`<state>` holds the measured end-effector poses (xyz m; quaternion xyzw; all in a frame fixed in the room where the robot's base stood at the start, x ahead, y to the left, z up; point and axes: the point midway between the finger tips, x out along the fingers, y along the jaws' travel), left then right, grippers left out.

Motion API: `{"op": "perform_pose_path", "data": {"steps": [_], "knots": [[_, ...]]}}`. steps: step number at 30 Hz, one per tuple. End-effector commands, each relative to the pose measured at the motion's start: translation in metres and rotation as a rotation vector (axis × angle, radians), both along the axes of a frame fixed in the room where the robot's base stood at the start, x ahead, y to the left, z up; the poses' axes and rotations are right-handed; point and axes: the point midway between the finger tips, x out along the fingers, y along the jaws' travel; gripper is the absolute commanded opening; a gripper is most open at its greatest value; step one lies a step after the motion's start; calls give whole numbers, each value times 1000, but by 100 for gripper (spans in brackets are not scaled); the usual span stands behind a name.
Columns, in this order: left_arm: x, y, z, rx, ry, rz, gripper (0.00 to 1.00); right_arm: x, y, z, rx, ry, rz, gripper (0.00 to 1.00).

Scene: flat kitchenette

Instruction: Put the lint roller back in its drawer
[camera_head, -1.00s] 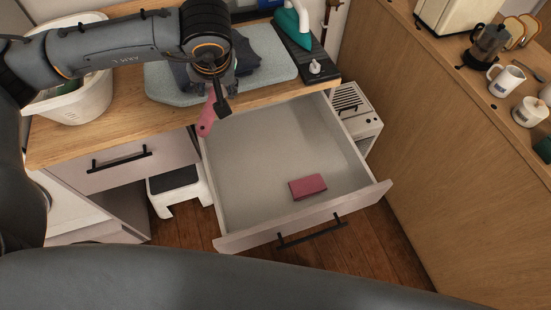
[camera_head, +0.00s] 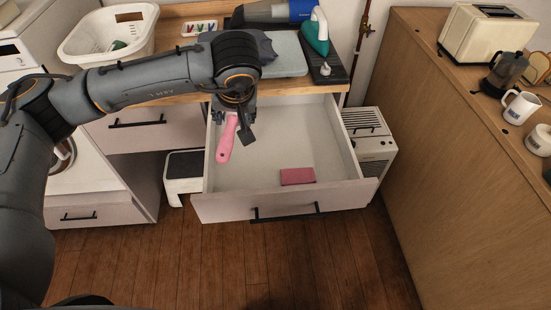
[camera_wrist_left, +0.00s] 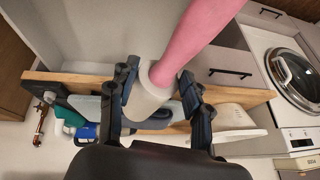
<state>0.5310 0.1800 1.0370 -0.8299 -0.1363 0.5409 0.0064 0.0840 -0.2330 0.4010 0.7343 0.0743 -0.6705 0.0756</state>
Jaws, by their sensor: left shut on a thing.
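The lint roller has a pink handle (camera_head: 226,143) and a pale roller end. My left gripper (camera_head: 235,121) is shut on the lint roller, with the handle pointing down and towards me. In the left wrist view the fingers (camera_wrist_left: 160,92) close around the pale roller end (camera_wrist_left: 150,98), and the pink handle (camera_wrist_left: 190,38) sticks out away from them. The drawer (camera_head: 318,140) is pulled open below the worktop. The gripper and roller are over the left back part of the drawer, and I cannot tell how high. My right gripper is out of view.
A pink block (camera_head: 298,176) lies near the drawer's front. The worktop above holds a white basket (camera_head: 82,42), an ironing pad (camera_head: 290,58) and a green iron (camera_head: 314,35). A step stool (camera_head: 184,170) and a beige appliance (camera_head: 370,145) flank the drawer. Wood floor in front is clear.

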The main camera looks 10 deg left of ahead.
Motion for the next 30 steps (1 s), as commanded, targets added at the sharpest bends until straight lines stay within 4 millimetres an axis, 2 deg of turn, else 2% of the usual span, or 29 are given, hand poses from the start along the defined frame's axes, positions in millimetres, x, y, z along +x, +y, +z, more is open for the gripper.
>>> {"op": "perform_pose_path", "data": {"steps": [1,5,8,15,20,30], "knots": [[6,-2,-13,-1,1,14,19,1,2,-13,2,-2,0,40],[21,-4,-31,-2,2,54,19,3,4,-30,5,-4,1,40],[33,-6,-52,-6,7,90,19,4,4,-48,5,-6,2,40],[57,-10,-115,-9,28,179,19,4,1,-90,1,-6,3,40],[62,-10,-135,-8,38,206,19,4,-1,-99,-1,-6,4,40],[63,-10,-189,-7,41,213,19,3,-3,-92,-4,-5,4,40]]}}
